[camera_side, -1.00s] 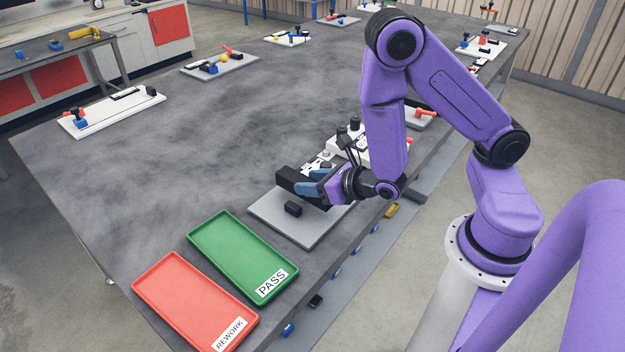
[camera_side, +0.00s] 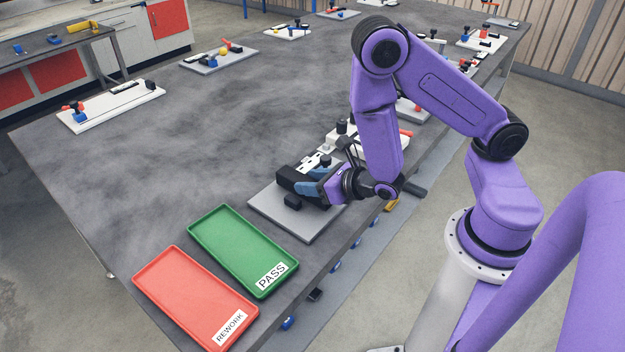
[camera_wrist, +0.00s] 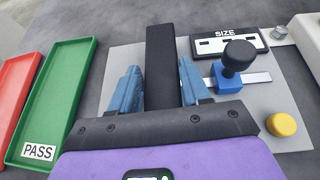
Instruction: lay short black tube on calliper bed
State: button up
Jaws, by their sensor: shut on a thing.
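My gripper (camera_side: 309,188) is shut on the short black tube (camera_wrist: 163,62), held between its two blue fingers. In the side view the tube (camera_side: 289,174) juts out past the fingers, low over the grey plate (camera_side: 304,232) of the calliper station. I cannot tell whether the tube touches anything below it. In the wrist view a blue slide block (camera_wrist: 227,80) with a black knob (camera_wrist: 238,56) sits on a metal bar, right of the tube. A small black block (camera_side: 293,202) lies on the plate beside the gripper. The bed under the tube is hidden.
A SIZE display (camera_wrist: 229,43) stands behind the blue block, and a yellow button (camera_wrist: 281,124) is at right. The green PASS tray (camera_side: 235,243) and red REWORK tray (camera_side: 185,290) look empty. Other fixtures stand farther along the table; its middle is clear.

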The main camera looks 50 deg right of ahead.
jog(key=shift+f, duration=0.35)
jog(key=o, duration=1.4)
jog(key=shift+r, duration=0.85)
jog(key=shift+w+d+r+m+g+h, duration=0.1)
jog(key=shift+w+d+r+m+h, duration=0.6)
jog(key=shift+r, duration=2)
jog(key=shift+w+d+r+m+g+h, duration=0.1)
jog(key=shift+w+d+r+m+h, duration=0.25)
jog(key=shift+w+r+m+h, duration=1.5)
jog(key=shift+w+d+r+n+g+y, duration=0.1)
jog(key=shift+w+d+r+n+y, duration=0.35)
jog(key=shift+r, duration=3.1)
jog(key=shift+s+f, duration=0.1)
